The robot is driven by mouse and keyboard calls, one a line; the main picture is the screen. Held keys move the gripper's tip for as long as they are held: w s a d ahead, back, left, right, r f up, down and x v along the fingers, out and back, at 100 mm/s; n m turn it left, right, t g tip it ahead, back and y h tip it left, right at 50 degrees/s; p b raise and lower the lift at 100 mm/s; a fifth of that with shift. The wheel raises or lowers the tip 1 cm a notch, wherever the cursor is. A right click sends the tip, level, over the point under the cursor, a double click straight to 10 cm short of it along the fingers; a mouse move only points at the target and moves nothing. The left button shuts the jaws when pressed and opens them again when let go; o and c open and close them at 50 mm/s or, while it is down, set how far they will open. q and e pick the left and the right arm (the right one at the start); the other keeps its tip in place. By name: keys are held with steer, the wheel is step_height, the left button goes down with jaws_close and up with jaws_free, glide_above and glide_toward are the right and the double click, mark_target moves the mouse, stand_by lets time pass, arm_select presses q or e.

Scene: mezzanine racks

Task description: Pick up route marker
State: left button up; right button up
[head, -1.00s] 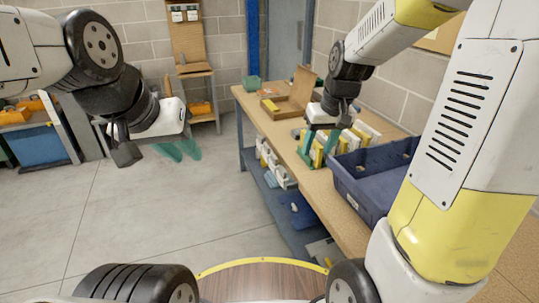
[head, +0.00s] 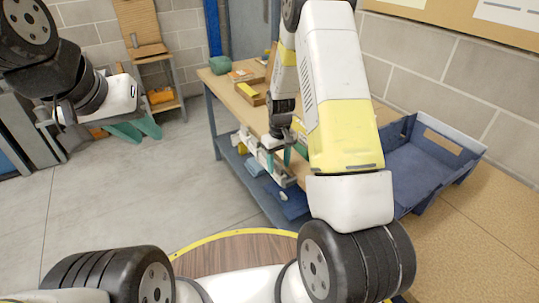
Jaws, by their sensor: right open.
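I cannot pick out the route marker; the row of upright white and yellow pieces on the bench (head: 222,88) seen earlier is now hidden behind my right arm. My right gripper (head: 287,160) hangs beside the bench's long front edge, with green fingers pointing down. It is open, and I see nothing held in it, though the arm partly covers it. My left gripper (head: 136,130) is over the open floor at the left, away from the bench. Its two green fingers are apart and empty.
A blue crate (head: 432,172) stands on the bench at the right. An open cardboard box (head: 255,93) and a green bin (head: 226,64) sit at the bench's far end. The floor at the left is clear.

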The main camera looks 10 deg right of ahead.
mark_target(278, 172)
steer(key=f, duration=0.4)
steer(key=shift+s+f, duration=0.1)
steer(key=shift+s, duration=0.1)
jaws_close()
